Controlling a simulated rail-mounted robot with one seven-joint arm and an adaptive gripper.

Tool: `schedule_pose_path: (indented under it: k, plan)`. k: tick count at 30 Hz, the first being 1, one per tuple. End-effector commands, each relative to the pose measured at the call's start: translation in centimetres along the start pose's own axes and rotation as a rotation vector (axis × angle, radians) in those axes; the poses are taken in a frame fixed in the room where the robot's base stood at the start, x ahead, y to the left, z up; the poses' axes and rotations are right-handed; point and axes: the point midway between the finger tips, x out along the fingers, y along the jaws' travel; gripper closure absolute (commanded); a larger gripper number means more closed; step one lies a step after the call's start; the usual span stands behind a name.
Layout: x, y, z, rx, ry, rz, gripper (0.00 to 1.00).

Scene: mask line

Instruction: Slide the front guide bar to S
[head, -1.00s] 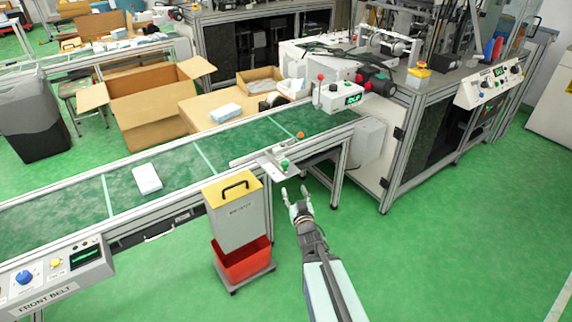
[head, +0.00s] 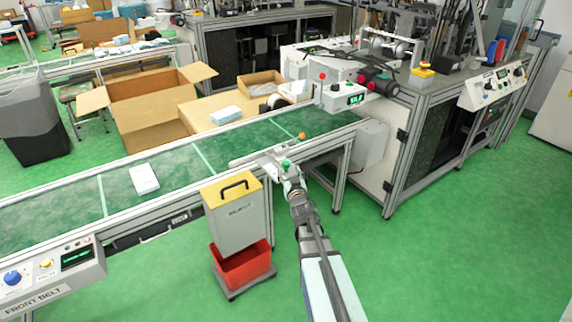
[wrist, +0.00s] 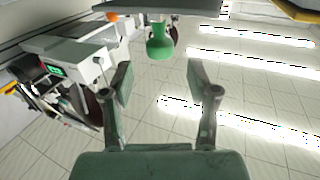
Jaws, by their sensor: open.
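The front guide bar (head: 250,157) is a pale bar lying over the near edge of the green belt. My gripper (wrist: 160,75) is open, with one finger on each side of the knob's line and a gap to both. In the head view my gripper (head: 284,170) is at the bar's mount and partly hides the plate and knob. I cannot make out an S mark.
A yellow-topped reject bin (head: 232,210) with a red tub (head: 243,265) stands left of my arm. An orange ball (head: 302,135) is at the belt's near edge, right of the bar. A white packet (head: 144,180) lies on the belt (head: 180,170). Floor to the right is clear.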

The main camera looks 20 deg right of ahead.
Motion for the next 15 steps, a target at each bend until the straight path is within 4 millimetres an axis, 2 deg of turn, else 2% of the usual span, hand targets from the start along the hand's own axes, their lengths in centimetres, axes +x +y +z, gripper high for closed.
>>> schedule_pose_path:
  k: [1,6,15]
  plan:
    - [1.5,0.0,0.1,0.0,0.0,0.0,0.41]
    - [4.0,0.0,0.1,0.0,-0.001,0.001,0.41]
    - [5.8,0.0,0.0,0.0,0.0,0.001,0.41]
